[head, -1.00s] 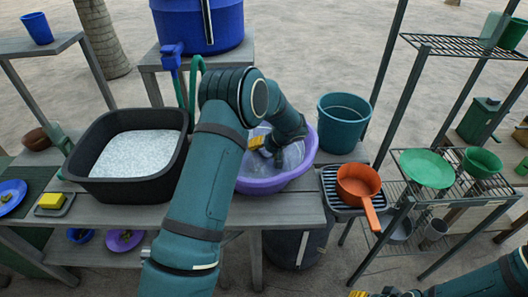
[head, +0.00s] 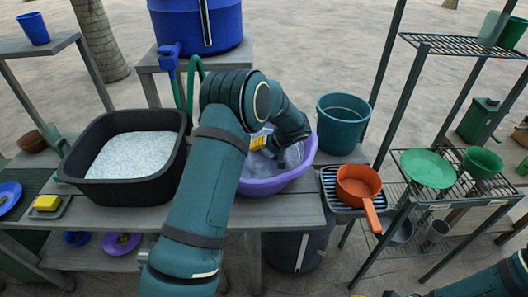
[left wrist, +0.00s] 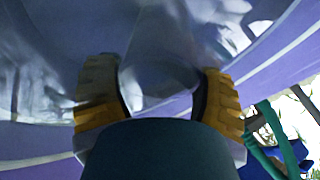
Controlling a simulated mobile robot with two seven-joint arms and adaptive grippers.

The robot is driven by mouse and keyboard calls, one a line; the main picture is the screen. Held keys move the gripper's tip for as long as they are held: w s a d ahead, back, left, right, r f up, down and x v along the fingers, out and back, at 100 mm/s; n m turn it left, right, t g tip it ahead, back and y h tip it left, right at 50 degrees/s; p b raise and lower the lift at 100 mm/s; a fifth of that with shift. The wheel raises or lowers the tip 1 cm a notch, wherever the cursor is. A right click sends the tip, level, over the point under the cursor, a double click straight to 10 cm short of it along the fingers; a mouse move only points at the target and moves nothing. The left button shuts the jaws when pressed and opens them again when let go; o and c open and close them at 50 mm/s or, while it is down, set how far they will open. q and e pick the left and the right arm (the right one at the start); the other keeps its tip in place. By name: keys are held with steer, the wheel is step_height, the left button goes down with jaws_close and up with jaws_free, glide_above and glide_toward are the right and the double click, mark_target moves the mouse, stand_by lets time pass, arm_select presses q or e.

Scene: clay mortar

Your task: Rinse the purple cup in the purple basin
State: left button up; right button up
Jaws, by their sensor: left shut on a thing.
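The purple basin (head: 262,187) stands on the table, with rippled water inside. My left arm crosses in front of it, and my left gripper (head: 268,147) reaches down into it. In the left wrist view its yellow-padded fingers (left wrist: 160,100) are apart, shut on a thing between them. I take this to be the purple cup, but its outline is lost among the blurred water and the purple basin wall. A dark rounded shape fills the bottom of that view. The head view does not show the cup. Only a sliver of my right gripper (head: 390,293) shows at the bottom edge.
A black tub (head: 122,190) of white granules stands left of the basin. A teal bucket (head: 342,140) and an orange pan (head: 357,185) on a dark rack stand right. A blue barrel (head: 225,25) with a tap is behind. A yellow sponge (head: 47,202) lies far left.

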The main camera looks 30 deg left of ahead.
arm_select(q)
steer(key=shift+s+a, duration=0.3)
steer(key=shift+a, duration=0.2)
steer(key=shift+s+a, duration=0.3)
steer(key=shift+a, duration=0.2)
steer(key=shift+w+d, duration=0.35)
steer(key=shift+d, duration=0.2)
steer(key=shift+w+d, duration=0.3)
steer(key=shift+d, duration=0.25)
steer(key=shift+s+a, duration=0.35)
steer(key=shift+a, duration=0.2)
steer(key=shift+s+a, duration=0.3)
steer(key=shift+a, duration=0.25)
steer(key=shift+w+d, duration=0.3)
steer(key=shift+d, duration=0.25)
arm_select(e)
steer(key=shift+f, duration=0.15)
arm_select(q)
steer(key=shift+r, duration=0.1)
step_height(320, 180, up, 20)
steer(key=p, duration=0.9)
arm_select(e)
step_height(320, 180, up, 9)
steer(key=shift+w+r, duration=0.2)
